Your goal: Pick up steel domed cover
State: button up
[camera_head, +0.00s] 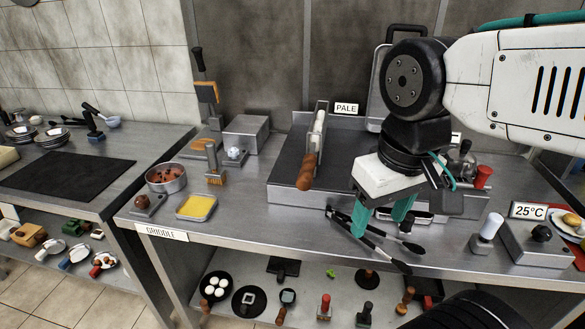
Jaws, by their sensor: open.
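My gripper (382,216) is open, with its two teal fingers pointing down over the front of the counter, right of the middle. I see nothing held between the fingers. Black-tipped tongs (386,250) lie just below and behind the fingertips; whether they touch cannot be told. I cannot clearly make out a steel domed cover. My gripper and arm hide part of the griddle (257,190) and the counter behind them.
The lower shelf (220,313) is crowded. The counter's front left is fairly clear.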

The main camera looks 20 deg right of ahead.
aim_at(462, 163)
jog(key=z, duration=0.85)
jog(key=k, duration=1.3)
jog(key=z, duration=0.1)
jog(key=i, duration=0.55)
jog(key=z, duration=0.75)
jog(key=i, duration=1.05)
jog(key=u, duration=0.55)
